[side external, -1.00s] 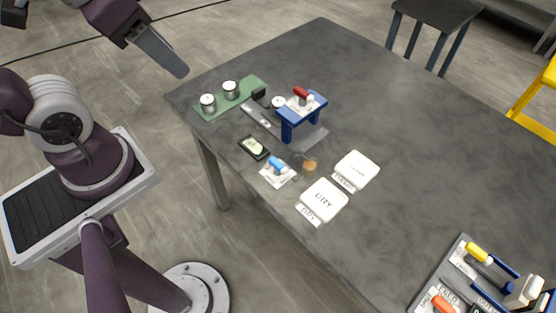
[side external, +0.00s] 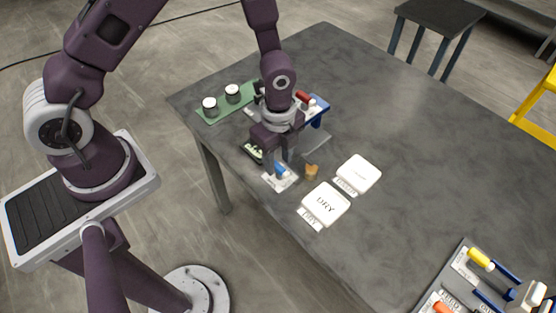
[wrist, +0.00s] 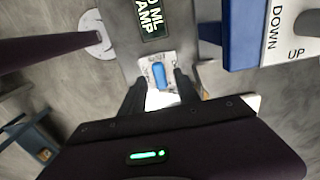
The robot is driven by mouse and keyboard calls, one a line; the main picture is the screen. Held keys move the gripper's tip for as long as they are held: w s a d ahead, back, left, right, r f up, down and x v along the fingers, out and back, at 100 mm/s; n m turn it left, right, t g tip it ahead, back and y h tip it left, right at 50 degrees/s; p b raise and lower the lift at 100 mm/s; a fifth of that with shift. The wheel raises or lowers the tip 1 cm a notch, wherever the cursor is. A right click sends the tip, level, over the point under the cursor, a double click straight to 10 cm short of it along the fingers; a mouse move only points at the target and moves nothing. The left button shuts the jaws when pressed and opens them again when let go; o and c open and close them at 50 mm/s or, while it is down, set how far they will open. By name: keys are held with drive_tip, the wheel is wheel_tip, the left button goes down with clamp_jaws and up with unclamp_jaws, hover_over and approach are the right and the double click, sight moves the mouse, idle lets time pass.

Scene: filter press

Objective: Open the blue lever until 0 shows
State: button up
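The blue lever (side external: 281,172) is a short blue handle on a small white plate near the table's front edge. In the wrist view the blue lever (wrist: 159,74) lies between my fingers, with plate lettering too small to read beside it. My gripper (side external: 279,161) points down over the lever; in the wrist view my gripper (wrist: 160,90) is open, with a finger on either side. I cannot tell whether a finger touches the lever. A dark display (side external: 253,152) beside the plate is partly hidden by my gripper; the wrist view shows part of its text, "ML" and "AMP".
A blue press frame (side external: 320,113) with a red handle (side external: 303,97) stands behind my gripper. A green tray (side external: 217,117) with two cans is at the back left. A tan cup (side external: 311,172) and a white DRY pad (side external: 325,203) are to the right.

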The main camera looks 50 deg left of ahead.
drive_tip(key=shift+f, duration=0.6)
clamp_jaws()
drive_tip(key=shift+n, duration=0.3)
drive_tip(key=n, duration=0.3)
drive_tip(key=shift+s+n, duration=0.1)
drive_tip(key=shift+n, duration=0.3)
drive_tip(key=n, duration=0.4)
drive_tip(key=shift+s+n, duration=0.1)
drive_tip(key=shift+n, duration=0.2)
drive_tip(key=n, duration=0.4)
drive_tip(key=shift+d+n, duration=0.15)
drive_tip(key=shift+n, duration=0.15)
drive_tip(key=shift+d+n, duration=0.1)
drive_tip(key=shift+n, duration=2)
